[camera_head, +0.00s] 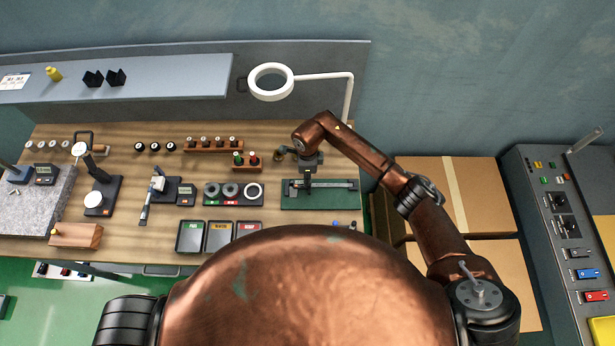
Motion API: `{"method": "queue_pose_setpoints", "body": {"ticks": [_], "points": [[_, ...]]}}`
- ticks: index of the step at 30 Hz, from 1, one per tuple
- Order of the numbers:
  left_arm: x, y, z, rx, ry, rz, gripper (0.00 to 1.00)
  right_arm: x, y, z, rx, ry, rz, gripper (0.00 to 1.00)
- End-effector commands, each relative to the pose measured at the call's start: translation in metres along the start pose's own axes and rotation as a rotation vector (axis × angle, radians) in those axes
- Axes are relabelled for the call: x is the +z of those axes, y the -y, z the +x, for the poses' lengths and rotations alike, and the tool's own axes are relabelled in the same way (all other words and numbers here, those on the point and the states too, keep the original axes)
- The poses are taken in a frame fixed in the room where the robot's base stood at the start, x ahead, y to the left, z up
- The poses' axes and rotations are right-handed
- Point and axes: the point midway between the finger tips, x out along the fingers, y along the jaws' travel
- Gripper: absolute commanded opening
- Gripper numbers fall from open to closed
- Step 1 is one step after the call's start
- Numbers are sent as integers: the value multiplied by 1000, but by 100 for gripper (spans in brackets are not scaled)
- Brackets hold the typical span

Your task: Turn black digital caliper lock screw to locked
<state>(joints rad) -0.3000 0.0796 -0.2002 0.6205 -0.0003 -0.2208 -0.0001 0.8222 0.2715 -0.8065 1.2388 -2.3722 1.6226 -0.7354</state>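The caliper (335,184) lies lengthwise on a green mat (320,203) at the right part of the wooden bench. My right arm reaches in from the right, and its gripper (308,180) points down over the left half of the caliper. The fingertips are small and dark here, so I cannot tell whether they touch the caliper or how far apart they are. The lock screw is too small to make out, and the gripper covers part of the caliper. My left gripper is not in view.
A ring lamp (271,82) on a white arm rises behind the bench. A wooden rack (238,167) with red and green-topped pieces stands left of my gripper. A tray of rings (233,201) and three labelled bins (219,236) lie left of the mat. Cardboard boxes (470,200) stand right.

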Motion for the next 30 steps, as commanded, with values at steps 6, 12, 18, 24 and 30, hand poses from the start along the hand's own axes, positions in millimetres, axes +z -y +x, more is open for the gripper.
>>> {"method": "queue_pose_setpoints", "body": {"ticks": [6,12,18,24,30], "points": [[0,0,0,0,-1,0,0,0,0,0,0,0,0,0],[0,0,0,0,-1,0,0,0,0,0,0,0,0,0],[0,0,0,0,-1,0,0,0,0,0,0,0,2,0],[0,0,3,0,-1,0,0,-1,1,0,-1,-1,36,0],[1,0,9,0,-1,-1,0,-1,1,1,-2,-2,138,0]]}}
